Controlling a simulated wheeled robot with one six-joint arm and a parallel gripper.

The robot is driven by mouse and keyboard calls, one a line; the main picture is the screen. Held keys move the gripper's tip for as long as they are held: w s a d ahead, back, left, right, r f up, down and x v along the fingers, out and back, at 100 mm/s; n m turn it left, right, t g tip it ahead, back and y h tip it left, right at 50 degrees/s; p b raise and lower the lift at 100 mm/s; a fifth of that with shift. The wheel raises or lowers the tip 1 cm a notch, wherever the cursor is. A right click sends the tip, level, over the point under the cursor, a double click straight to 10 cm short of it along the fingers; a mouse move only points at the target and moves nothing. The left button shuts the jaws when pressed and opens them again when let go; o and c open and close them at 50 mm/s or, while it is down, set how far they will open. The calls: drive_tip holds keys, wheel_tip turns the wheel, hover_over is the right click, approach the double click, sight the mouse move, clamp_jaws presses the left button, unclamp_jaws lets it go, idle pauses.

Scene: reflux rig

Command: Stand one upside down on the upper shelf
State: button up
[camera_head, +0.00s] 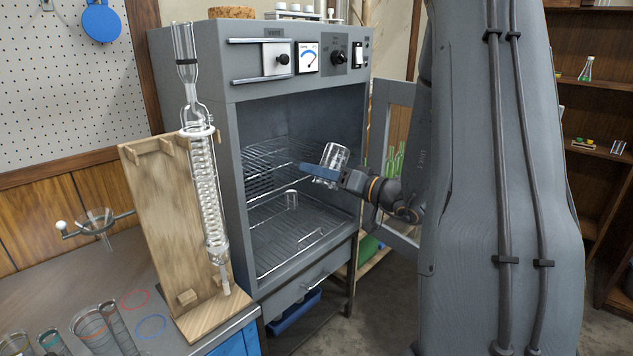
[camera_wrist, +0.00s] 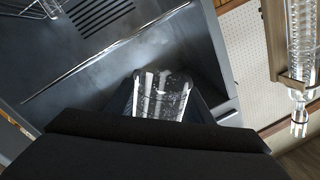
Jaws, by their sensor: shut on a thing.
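A clear glass beaker (camera_head: 334,157) is held in my gripper (camera_head: 319,173) in front of the open oven, at about the height of the upper wire shelf (camera_head: 272,158). The gripper is shut on it, and the beaker leans. I cannot tell for sure which end is its mouth. In the wrist view the beaker (camera_wrist: 160,94) shows beyond the dark gripper body, which hides its lower part. The upper shelf looks bare where I see it.
The grey oven (camera_head: 228,115) has its door (camera_head: 394,120) open at the right, close to my arm. A wooden stand (camera_head: 152,215) with a tall glass condenser (camera_head: 208,190) stands left of the opening. Glassware sits on the oven's top.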

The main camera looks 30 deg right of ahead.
drive_tip(key=shift+w+d+f+n+b, duration=0.2)
drive_tip(key=shift+n+b, duration=0.8)
drive_tip(key=shift+b, duration=0.8)
drive_tip(key=shift+d+f+n+b, duration=0.1)
drive_tip(key=shift+n+b, duration=0.4)
drive_tip(key=shift+b, duration=0.55)
drive_tip(key=shift+d+n+b, duration=0.1)
drive_tip(key=shift+n+b, duration=0.4)
drive_tip(key=shift+b, duration=0.6)
drive_tip(key=n+b, duration=0.1)
drive_tip(key=b, duration=0.2)
drive_tip(key=n+b, duration=0.2)
drive_tip(key=b, duration=0.2)
drive_tip(key=shift+w+d+f, duration=0.1)
drive_tip(key=shift+w+d, duration=0.1)
drive_tip(key=shift+d, duration=0.1)
drive_tip(key=b, duration=1.7)
hover_over(274, 177)
drive_tip(key=shift+f, duration=0.55)
wheel_tip(274, 177, down, 2)
drive_tip(key=b, duration=0.5)
drive_tip(key=shift+s+f, duration=0.1)
drive_tip(key=shift+f, duration=0.15)
drive_tip(key=shift+f+b, duration=0.65)
drive_tip(key=shift+b, duration=0.7)
drive_tip(key=o, duration=1.1)
